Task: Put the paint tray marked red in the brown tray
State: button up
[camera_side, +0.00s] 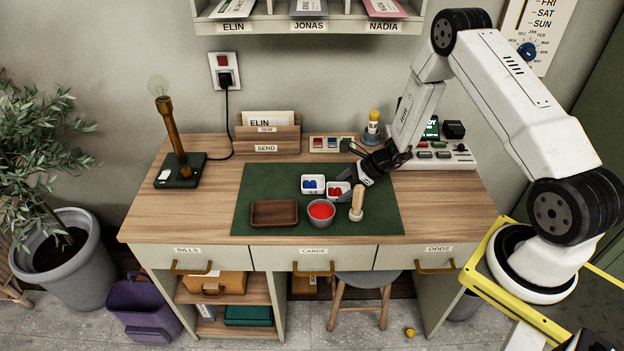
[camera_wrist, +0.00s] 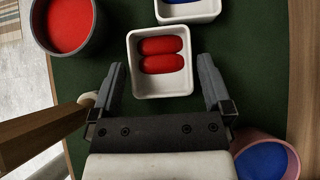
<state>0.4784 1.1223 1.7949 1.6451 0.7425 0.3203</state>
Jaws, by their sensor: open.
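My gripper (camera_side: 346,174) is open and empty at this tray. In the wrist view its fingertips (camera_wrist: 162,64) lie to the left and right of the tray's near half; contact and exact height cannot be told. Part of the red tray is hidden by a finger in the side view. The brown tray (camera_side: 274,224) lies empty at the mat's front left.
A wooden-handled tool (camera_side: 357,198) stands just right. The mat's left back is clear.

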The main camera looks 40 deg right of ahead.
aim_at(340, 194)
jog(key=shift+w+a+f, duration=0.35)
jog(key=shift+f, duration=0.1)
jog(key=c, duration=1.1)
jog(key=shift+r, duration=0.15)
jog(key=shift+r, duration=4.9)
jog(key=shift+r, duration=0.1)
